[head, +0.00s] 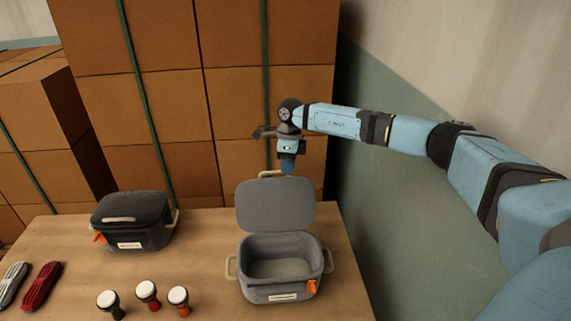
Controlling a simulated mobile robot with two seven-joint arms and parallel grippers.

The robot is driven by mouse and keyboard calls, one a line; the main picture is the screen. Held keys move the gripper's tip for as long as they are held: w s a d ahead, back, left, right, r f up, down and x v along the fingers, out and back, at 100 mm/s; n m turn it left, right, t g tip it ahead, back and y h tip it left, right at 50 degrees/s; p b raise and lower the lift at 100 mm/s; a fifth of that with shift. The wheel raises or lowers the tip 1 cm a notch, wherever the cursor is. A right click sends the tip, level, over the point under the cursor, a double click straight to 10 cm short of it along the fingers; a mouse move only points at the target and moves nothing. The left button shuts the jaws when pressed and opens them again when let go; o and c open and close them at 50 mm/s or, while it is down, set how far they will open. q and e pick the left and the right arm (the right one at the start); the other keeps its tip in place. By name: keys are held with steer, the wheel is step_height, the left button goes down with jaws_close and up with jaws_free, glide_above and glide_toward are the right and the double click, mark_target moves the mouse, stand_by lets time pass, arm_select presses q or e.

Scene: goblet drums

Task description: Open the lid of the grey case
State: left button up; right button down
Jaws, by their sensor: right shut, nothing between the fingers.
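The grey case (280,285) stands on the right part of the table. Its lid (275,204) is up, tilted back with the inner face toward me, and the inside looks empty. An orange latch (311,287) hangs on its front. A pale handle (268,174) shows above the lid's top edge. My right gripper (288,167) points down just behind and above the lid's top edge, beside that handle. It is shut and holds nothing. Its tips are partly hidden by the lid, so contact cannot be told. My left gripper is out of view.
A closed dark case (130,223) stands at the table's back left. Several small drums, one of them red (148,293), stand at the front middle. A red rope bundle (41,285) and a grey one (12,284) lie at left. Stacked cartons (165,90) rise behind the table.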

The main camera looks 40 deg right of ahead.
steer(key=shift+r, duration=0.35)
steer(key=v, duration=1.3)
steer(key=shift+a, duration=0.1)
